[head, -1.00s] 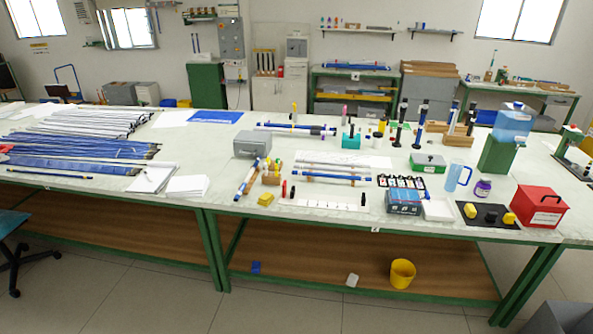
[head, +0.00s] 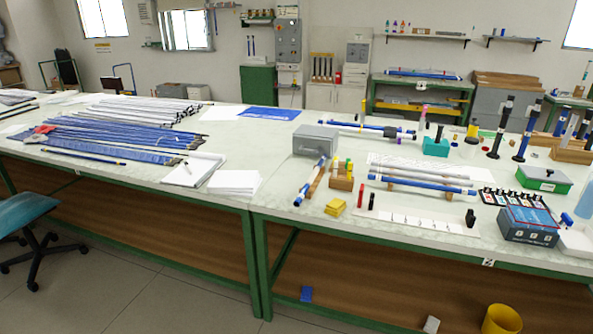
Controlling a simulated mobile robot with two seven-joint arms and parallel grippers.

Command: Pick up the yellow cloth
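A small folded yellow piece (head: 335,207), which looks like the yellow cloth, lies on the table top near its front edge. It sits just in front of a small wooden block holding yellow and green-topped items (head: 342,178) and to the right of a blue-and-white rod (head: 310,182). Nothing covers it. Neither of my grippers shows in the head view.
A long pale table (head: 225,208) with green legs runs across the view. A grey box (head: 315,140), blue rods (head: 110,140), white paper (head: 234,183) and a blue-grey case (head: 528,226) stand on it. A teal chair (head: 27,211) is at the left; a yellow bucket (head: 501,319) is low right.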

